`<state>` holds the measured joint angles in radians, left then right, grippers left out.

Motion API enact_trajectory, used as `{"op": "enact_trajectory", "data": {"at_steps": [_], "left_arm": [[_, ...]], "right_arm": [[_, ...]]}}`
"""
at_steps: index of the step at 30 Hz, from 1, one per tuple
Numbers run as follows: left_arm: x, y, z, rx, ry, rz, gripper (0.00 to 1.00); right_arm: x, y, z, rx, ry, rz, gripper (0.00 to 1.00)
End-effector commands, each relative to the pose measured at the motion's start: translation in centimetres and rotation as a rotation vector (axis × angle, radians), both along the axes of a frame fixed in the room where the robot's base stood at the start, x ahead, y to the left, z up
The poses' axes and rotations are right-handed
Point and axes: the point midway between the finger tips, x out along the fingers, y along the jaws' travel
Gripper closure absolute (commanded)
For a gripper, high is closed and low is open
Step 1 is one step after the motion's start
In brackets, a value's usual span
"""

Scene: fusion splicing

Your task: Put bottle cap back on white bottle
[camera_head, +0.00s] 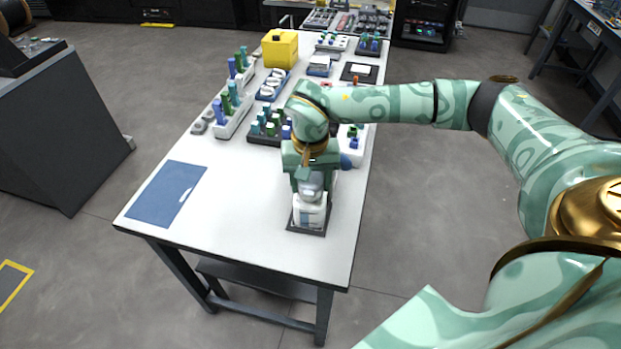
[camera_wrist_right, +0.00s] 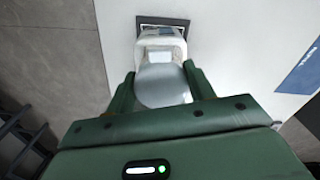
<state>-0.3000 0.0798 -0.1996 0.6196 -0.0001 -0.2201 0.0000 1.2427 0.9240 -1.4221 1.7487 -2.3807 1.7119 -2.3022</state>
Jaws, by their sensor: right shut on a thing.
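The white bottle (camera_head: 309,214) stands upright on a small dark square base (camera_head: 293,229) near the front of the table. In the right wrist view, the bottle (camera_wrist_right: 160,40) shows beyond the fingers, with the dark base (camera_wrist_right: 163,20) behind it. My right gripper (camera_head: 311,181) points down over the bottle. Its fingers (camera_wrist_right: 160,84) are shut on a smooth pale grey cap (camera_wrist_right: 163,88), which lines up with the bottle's top. I cannot tell whether cap and bottle touch, as the bottle's neck is hidden. My left gripper is not in view.
The white table (camera_head: 240,225) is clear around the base, apart from a flat blue mat (camera_head: 165,195) at the left. Racks with blue and green bottles (camera_head: 233,105) and a yellow box (camera_head: 280,48) stand farther back. A white holder (camera_head: 356,150) is beside my right forearm.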

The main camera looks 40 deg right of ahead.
Motion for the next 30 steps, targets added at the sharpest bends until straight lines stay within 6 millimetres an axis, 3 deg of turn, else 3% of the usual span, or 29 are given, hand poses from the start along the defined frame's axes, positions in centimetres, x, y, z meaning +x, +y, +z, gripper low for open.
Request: {"op": "enact_trajectory", "data": {"at_steps": [30], "left_arm": [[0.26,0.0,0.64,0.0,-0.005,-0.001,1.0]], "right_arm": [[0.02,0.0,-0.01,0.0,0.0,0.0,0.67]]}}
